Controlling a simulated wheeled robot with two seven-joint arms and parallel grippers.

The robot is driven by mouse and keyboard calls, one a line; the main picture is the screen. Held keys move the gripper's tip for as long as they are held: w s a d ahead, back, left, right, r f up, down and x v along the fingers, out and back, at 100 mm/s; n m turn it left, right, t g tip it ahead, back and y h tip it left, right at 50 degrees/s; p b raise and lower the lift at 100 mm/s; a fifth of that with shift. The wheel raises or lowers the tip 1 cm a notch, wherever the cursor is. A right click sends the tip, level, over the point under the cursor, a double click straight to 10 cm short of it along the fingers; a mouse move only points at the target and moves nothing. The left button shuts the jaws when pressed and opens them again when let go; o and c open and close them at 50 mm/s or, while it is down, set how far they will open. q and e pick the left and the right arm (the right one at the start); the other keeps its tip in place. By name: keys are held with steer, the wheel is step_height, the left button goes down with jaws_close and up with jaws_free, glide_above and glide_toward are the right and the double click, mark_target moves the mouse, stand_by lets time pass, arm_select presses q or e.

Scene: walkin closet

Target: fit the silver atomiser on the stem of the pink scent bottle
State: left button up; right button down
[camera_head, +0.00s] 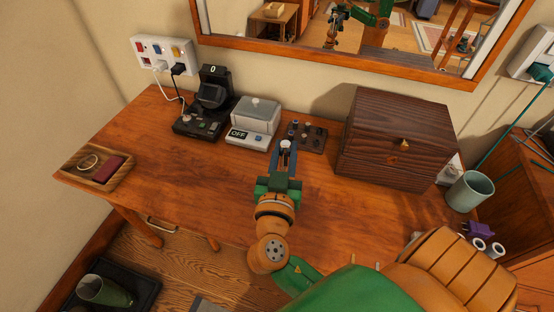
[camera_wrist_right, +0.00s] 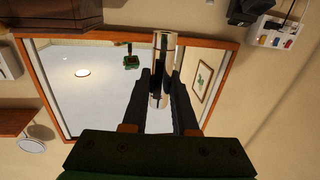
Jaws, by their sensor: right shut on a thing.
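My right gripper (camera_head: 286,152) reaches over the middle of the desk and is shut on the silver atomiser (camera_head: 285,145). In the right wrist view the atomiser (camera_wrist_right: 160,62) is a shiny cylinder standing out between the two dark fingertips (camera_wrist_right: 160,92). The pink scent bottle is not identifiable in either view; the gripper and arm may hide it. My left gripper is not in view.
A dark tray with small knobbed items (camera_head: 308,137) lies just right of the gripper. A grey-lidded box device (camera_head: 254,120) and a black device (camera_head: 208,105) stand left. A wooden chest (camera_head: 395,135) stands right. The desk's left-centre (camera_head: 185,170) is clear.

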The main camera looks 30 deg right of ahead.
steer(key=shift+w+a+f, duration=0.1)
steer(key=shift+w+f, duration=0.15)
steer(key=shift+f, duration=0.3)
steer(key=shift+d+f, duration=0.1)
steer(key=shift+d, duration=0.1)
steer(key=f+b, duration=0.2)
steer(key=f, duration=0.1)
steer(key=f+b, duration=0.1)
steer(key=shift+s+d+f+b, duration=0.15)
steer(key=shift+s+d+b, duration=0.15)
steer(key=shift+d, duration=0.1)
steer(key=shift+f, duration=0.2)
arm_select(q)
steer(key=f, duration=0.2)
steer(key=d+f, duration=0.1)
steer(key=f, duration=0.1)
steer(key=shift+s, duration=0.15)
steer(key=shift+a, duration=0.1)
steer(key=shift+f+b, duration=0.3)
